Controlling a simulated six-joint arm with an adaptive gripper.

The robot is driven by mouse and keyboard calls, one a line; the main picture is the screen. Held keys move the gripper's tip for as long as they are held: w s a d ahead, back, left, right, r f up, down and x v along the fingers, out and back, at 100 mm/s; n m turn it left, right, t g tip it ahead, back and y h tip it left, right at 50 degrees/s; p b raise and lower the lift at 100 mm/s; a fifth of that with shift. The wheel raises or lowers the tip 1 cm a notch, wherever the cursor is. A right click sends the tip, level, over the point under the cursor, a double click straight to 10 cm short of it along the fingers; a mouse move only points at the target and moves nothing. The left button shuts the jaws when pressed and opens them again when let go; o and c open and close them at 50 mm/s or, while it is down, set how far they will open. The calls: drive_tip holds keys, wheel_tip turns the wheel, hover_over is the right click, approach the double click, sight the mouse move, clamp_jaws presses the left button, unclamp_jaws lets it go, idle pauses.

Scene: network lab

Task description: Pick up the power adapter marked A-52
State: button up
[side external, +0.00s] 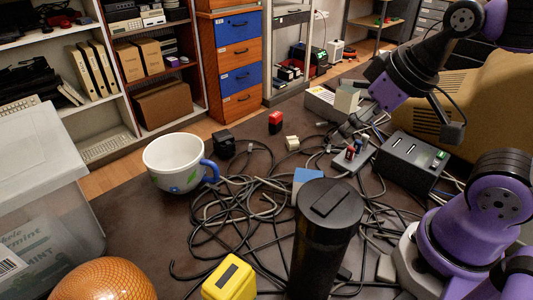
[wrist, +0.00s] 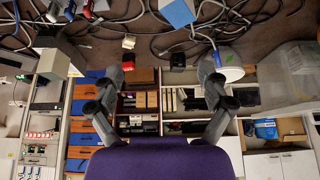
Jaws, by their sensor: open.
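I cannot read the marking A-52 on any block. Several adapter-like blocks lie on the dark table: a black one (side external: 223,143), a red one (side external: 276,122), a cream one (side external: 292,143), a blue one (side external: 306,178) and a yellow one (side external: 230,280). My gripper (side external: 357,122) is above the table's far right part, right of the red and cream blocks. In the wrist view my gripper (wrist: 160,75) is open, its fingers spread with nothing between them. That view also shows the red block (wrist: 177,60), the cream block (wrist: 128,42) and the blue block (wrist: 178,12).
Black and grey cables (side external: 240,205) tangle across the middle. A white mug (side external: 175,165) with a blue handle stands left. A black cylinder (side external: 320,250) stands in front. A black power box (side external: 412,160) is right. A translucent bin (side external: 50,190) and orange ball (side external: 105,280) are left.

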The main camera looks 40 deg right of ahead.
drive_tip(key=w+r, duration=0.2)
drive_tip(key=w, duration=0.7)
drive_tip(key=m+g+h, duration=0.1)
drive_tip(key=m, duration=0.1)
approach(225, 137)
drive_tip(key=shift+m, duration=0.3)
drive_tip(key=x, duration=0.5)
drive_tip(key=shift+s+d+f, duration=0.2)
drive_tip(key=shift+d+f, duration=0.05)
drive_tip(key=shift+f, duration=0.1)
drive_tip(key=shift+w+a+x, duration=0.1)
drive_tip(key=shift+x, duration=1.25)
drive_tip(key=shift+w+a+x, duration=0.15)
drive_tip(key=shift+x, duration=1.2)
drive_tip(key=shift+s+r, duration=0.1)
drive_tip(key=c, duration=1.4)
